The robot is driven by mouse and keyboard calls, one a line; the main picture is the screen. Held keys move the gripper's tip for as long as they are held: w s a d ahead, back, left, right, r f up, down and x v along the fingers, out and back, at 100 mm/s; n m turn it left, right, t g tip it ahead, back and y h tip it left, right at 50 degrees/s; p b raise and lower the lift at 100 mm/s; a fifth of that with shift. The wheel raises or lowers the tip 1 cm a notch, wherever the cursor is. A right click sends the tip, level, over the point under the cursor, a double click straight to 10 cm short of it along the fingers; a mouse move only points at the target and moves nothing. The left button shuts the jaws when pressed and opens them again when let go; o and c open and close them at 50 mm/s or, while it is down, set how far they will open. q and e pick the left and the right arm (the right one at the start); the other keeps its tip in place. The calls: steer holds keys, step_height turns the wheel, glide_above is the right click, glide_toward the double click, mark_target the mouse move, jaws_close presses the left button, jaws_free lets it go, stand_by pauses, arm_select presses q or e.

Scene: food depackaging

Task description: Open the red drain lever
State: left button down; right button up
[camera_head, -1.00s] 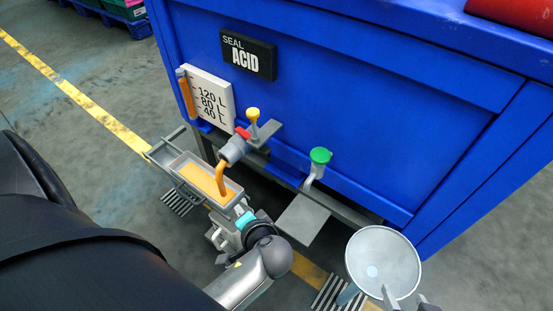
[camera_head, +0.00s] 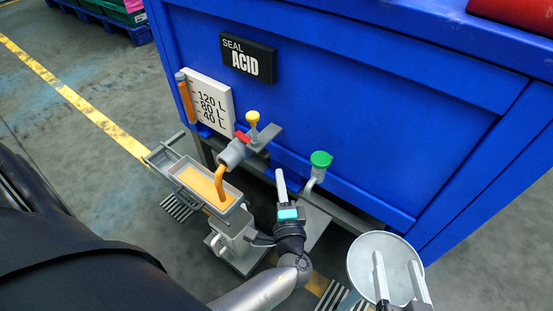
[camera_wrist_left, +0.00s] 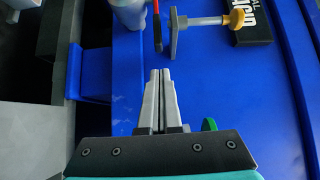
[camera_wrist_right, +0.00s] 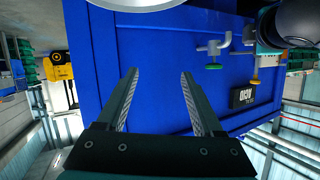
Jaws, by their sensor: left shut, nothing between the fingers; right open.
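The red drain lever (camera_head: 243,135) sits on top of the grey drain valve (camera_head: 232,152) at the front of the blue tank (camera_head: 350,110). An orange stream (camera_head: 219,182) runs from the valve into a grey tray (camera_head: 226,207). My left gripper (camera_head: 280,174) is shut and empty, to the right of and below the lever, apart from it. In the left wrist view the lever (camera_wrist_left: 157,28) shows as a thin red strip just beyond the fingertips (camera_wrist_left: 160,74). My right gripper (camera_head: 396,258) is open and empty, in front of a round pale dish at the lower right.
A yellow knob (camera_head: 253,117) on a grey bracket stands right beside the lever. A green-capped outlet (camera_head: 320,160) is further right. A level gauge (camera_head: 208,102) and a "SEAL ACID" sign (camera_head: 248,58) are above. The round dish (camera_head: 375,248) stands at the lower right.

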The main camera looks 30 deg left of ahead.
arm_select(q)
steer(key=b+x, duration=0.1)
steer(key=x, duration=0.6)
arm_select(e)
steer(key=shift+s+a+r+m+t+y, duration=0.25)
steer(key=shift+a+r+t, duration=0.25)
steer(key=shift+t, duration=0.3)
steer(key=shift+s+a+r+m+t+y, duration=0.15)
steer(key=shift+s+a+r+t+y, duration=0.3)
steer(key=shift+t, duration=0.35)
steer(key=shift+w+d, duration=0.1)
arm_select(q)
steer(key=shift+a, duration=0.1)
